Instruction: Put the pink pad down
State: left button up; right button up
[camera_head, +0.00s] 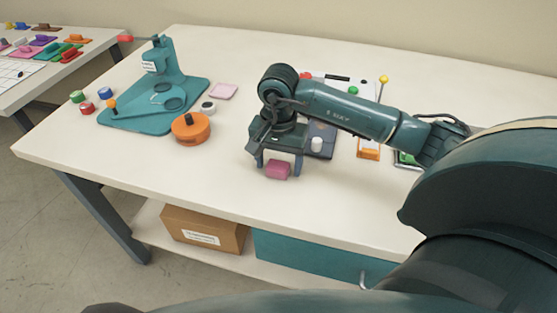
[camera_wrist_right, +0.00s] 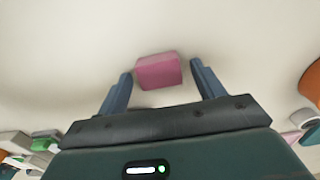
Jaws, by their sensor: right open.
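The pink pad (camera_head: 278,170) is a small magenta-pink block on the white table, near its front edge. My right gripper (camera_head: 278,163) is directly over it, with its fingers pointing down. In the right wrist view the pink pad (camera_wrist_right: 158,71) lies between and a little beyond the two spread fingertips of the right gripper (camera_wrist_right: 160,83). A gap shows on each side, so the fingers do not touch it there. The pad appears to rest on the table top. My left gripper is not in view.
A teal press (camera_head: 160,90) stands at the left with an orange round piece (camera_head: 190,127) beside it. A pale pink square (camera_head: 223,91) lies behind. A white cylinder (camera_head: 317,144) and orange item (camera_head: 368,149) are right of the gripper. Table left of the pad is clear.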

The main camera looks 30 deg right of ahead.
aim_at(279, 164)
jog(key=shift+r, duration=0.6)
notch_tip(279, 164, up, 11)
dwell(0.3)
